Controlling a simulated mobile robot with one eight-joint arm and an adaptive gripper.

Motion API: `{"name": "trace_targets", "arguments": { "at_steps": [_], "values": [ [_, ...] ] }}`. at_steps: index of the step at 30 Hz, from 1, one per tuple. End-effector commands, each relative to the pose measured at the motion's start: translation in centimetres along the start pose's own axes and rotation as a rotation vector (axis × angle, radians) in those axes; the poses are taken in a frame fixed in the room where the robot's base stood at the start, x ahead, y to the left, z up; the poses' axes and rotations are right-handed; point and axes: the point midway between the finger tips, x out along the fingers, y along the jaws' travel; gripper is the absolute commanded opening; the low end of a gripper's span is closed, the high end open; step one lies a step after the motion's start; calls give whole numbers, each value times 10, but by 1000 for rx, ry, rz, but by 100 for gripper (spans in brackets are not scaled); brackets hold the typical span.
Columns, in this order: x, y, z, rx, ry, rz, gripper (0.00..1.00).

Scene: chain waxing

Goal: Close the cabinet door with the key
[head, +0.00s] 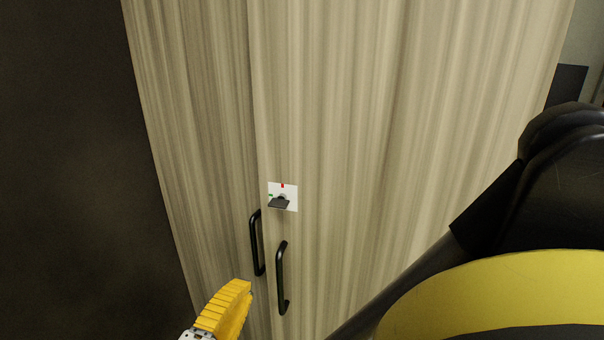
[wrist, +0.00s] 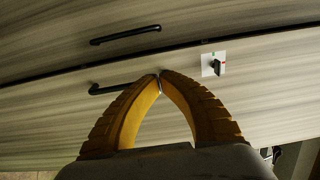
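The cabinet has a left door (head: 205,120) and a right door (head: 350,120). A dark seam runs between them, and I cannot tell whether they are fully flush. A dark key (head: 279,203) sticks out of a white lock plate (head: 291,191) with red and green marks on the right door, near the seam. The key also shows in the wrist view (wrist: 217,67). My gripper (head: 244,287) is low in front of the doors, below and left of the key. In the wrist view my gripper's yellow fingertips (wrist: 160,77) meet, with nothing visible between them.
A black handle (head: 255,243) is on the left door and another (head: 281,278) on the right door, below the lock plate. In the wrist view a finger partly covers the right door's handle (wrist: 105,89). A dark surface (head: 70,180) lies left of the cabinet.

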Motion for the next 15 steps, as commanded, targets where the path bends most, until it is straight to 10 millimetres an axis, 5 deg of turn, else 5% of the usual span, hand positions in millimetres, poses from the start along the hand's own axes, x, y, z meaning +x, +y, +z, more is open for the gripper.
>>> {"name": "trace_targets", "arguments": {
  "at_steps": [15],
  "values": [
    [103,2,0,0,3,0,0]
  ]
}}
